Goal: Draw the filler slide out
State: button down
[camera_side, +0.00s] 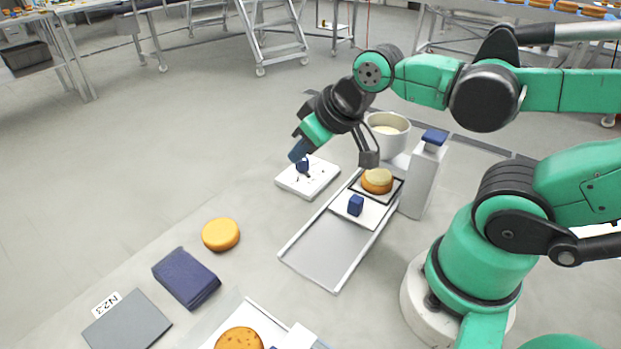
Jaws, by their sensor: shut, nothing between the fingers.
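The filler slide (372,216) is a white plate with an upright blue handle block (356,205), resting in a grey metal channel (325,250). Behind the handle, a dark-edged square part of it bears a round cake (377,184) with a pale top. The cake sits beside the white filler column (423,180) with its blue top. My gripper (299,153) points down, left of the slide and apart from its handle.
A white pot (388,135) with pale filling stands behind the slide. A plain round cake (221,235), a dark blue block (187,278) and a grey panel (127,322) lie left. Another cake (239,341) is at the front edge. The channel's front is clear.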

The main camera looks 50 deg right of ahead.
dwell(0.4)
jog(key=c, duration=1.2)
grip_release()
jog(key=o, duration=0.6)
jog(key=shift+s+d+f+g, duration=0.25)
jog(key=shift+d+f+g, duration=0.25)
jog(key=shift+d, duration=0.1)
jog(key=shift+s+d+f+g, duration=0.25)
jog(key=shift+d+f+g, duration=0.2)
jog(key=shift+d+g, duration=0.1)
jog(key=g, duration=0.5)
send_over(357, 199)
notch_tip(357, 199, down, 4)
jog(key=shift+f, duration=2.85)
grip_shut()
